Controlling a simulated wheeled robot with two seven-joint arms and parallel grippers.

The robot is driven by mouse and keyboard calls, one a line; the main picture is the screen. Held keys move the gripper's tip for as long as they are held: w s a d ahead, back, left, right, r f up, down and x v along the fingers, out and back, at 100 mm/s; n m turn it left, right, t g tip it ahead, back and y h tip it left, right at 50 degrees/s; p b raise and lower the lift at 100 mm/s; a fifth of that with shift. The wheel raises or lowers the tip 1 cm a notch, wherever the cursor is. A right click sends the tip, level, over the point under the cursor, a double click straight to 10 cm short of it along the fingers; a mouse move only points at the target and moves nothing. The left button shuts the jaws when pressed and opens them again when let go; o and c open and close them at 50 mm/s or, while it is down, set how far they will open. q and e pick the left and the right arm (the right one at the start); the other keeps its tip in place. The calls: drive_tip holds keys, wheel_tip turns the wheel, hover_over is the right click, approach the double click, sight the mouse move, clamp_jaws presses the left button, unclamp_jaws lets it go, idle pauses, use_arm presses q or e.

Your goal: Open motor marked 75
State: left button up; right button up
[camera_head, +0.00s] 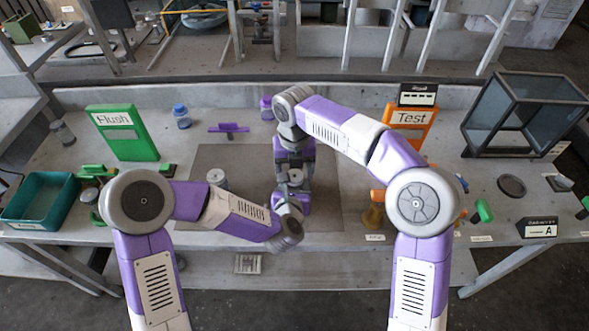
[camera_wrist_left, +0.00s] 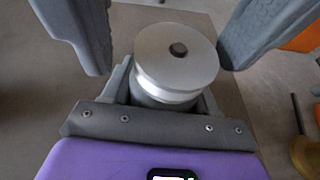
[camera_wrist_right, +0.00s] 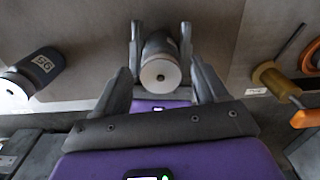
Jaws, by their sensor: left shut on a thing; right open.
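My left gripper (camera_wrist_left: 165,88) is shut on the motor from the near side. My right gripper (camera_wrist_right: 160,82) is open, its fingers apart on either side of the motor. In the head view, the arms partly hide the motor. A second dark motor (camera_wrist_right: 45,65) with a silver end lies to the left; its tilted number reads 95 or 56.
A green "Flush" panel (camera_head: 122,133) stands at the back left and an orange "Test" panel (camera_head: 409,123) at the back right. A teal tray (camera_head: 40,202) is at far left. A brass piece (camera_head: 373,218) sits right of the mat. A glass case (camera_head: 525,115) stands at far right.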

drive_tip(key=c, duration=1.3)
drive_tip(key=shift+o, duration=0.2)
drive_tip(key=shift+r, duration=0.25)
drive_tip(key=shift+r, duration=0.9)
use_arm(q)
drive_tip(key=o, duration=1.6)
use_arm(e)
wheel_tip(320, 180, up, 4)
